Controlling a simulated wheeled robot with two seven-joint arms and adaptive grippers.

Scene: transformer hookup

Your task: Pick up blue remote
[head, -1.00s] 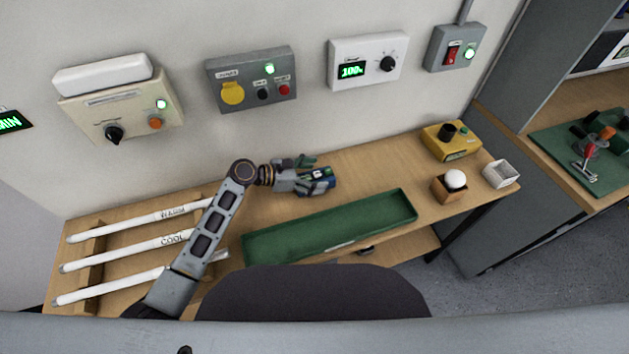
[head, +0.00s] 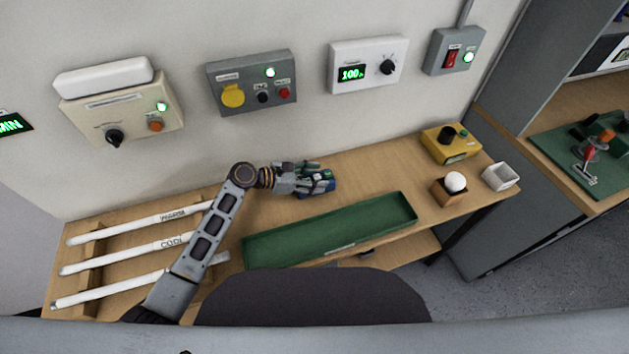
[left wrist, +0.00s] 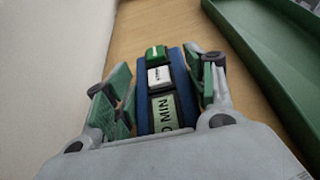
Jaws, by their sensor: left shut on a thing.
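The blue remote (head: 328,184) lies on the wooden bench, behind the green tray. In the left wrist view the remote (left wrist: 177,68) shows a blue body with a green button, a white button and a pale green display reading "MIN". My left gripper (head: 318,180) reaches over it from the left. In the left wrist view my left gripper (left wrist: 163,85) has its green-padded fingers on either side of the remote, shut on it. The fingers hide part of the remote in the head view. My right gripper is not in view.
A long green tray (head: 250,252) lies in front of the gripper. White tubes (head: 140,217) rest in a wooden rack at left. A yellow box (head: 451,146), a white ball in a holder (head: 447,192) and a small white container (head: 501,177) stand at right. The wall is behind.

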